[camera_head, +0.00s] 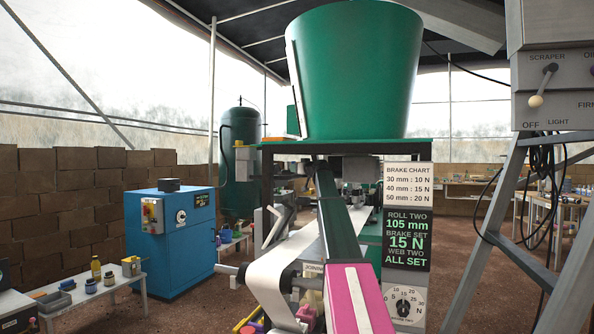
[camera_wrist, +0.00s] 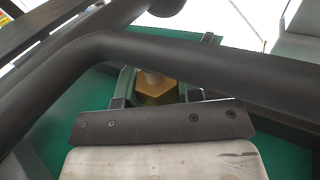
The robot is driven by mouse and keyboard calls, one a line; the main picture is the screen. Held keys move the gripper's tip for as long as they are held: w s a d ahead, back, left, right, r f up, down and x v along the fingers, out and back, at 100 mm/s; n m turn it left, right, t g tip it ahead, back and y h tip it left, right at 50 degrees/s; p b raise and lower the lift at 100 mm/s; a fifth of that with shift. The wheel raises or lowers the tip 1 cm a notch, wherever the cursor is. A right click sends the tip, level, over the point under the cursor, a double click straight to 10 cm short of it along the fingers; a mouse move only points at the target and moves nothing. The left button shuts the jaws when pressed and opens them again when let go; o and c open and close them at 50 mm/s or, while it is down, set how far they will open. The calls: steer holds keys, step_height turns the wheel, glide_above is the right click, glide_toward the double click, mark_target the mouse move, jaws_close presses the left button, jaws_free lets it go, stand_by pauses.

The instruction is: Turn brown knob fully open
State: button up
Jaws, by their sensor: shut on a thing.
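The brown knob (camera_wrist: 155,89) shows in the wrist view as a golden-brown, six-sided piece with a pale round stem behind it. My gripper (camera_wrist: 155,94) has its two narrow fingers on the left and right sides of the knob and is shut on it. A dark bar with screws and a pale plate lie in front and hide the knob's near side. In the head view I cannot make out the knob or my fingertips among the machine parts under the green tub (camera_head: 355,75). How far the knob is turned cannot be told.
Thick dark pipes (camera_wrist: 210,58) cross the wrist view close above the knob. In the head view a white paper web (camera_head: 282,272) runs by the machine, with signs (camera_head: 404,238) and a dial (camera_head: 404,304) at right. A blue cabinet (camera_head: 170,240) stands left.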

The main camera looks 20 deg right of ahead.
steer(key=n+g+y, duration=0.1)
steer(key=n+y, duration=0.1)
steer(key=n+g+y, duration=0.2)
steer(key=y, duration=0.1)
steer(key=shift+a+g, duration=0.1)
steer(key=shift+g, duration=0.2)
steer(key=shift+s+a+n+g+y, duration=0.1)
steer(key=shift+s+n+g+y, duration=0.1)
steer(key=shift+n+g+y, duration=1.45)
steer(key=shift+g, duration=0.25)
steer(key=o, duration=0.9)
steer(key=shift+o, duration=0.2)
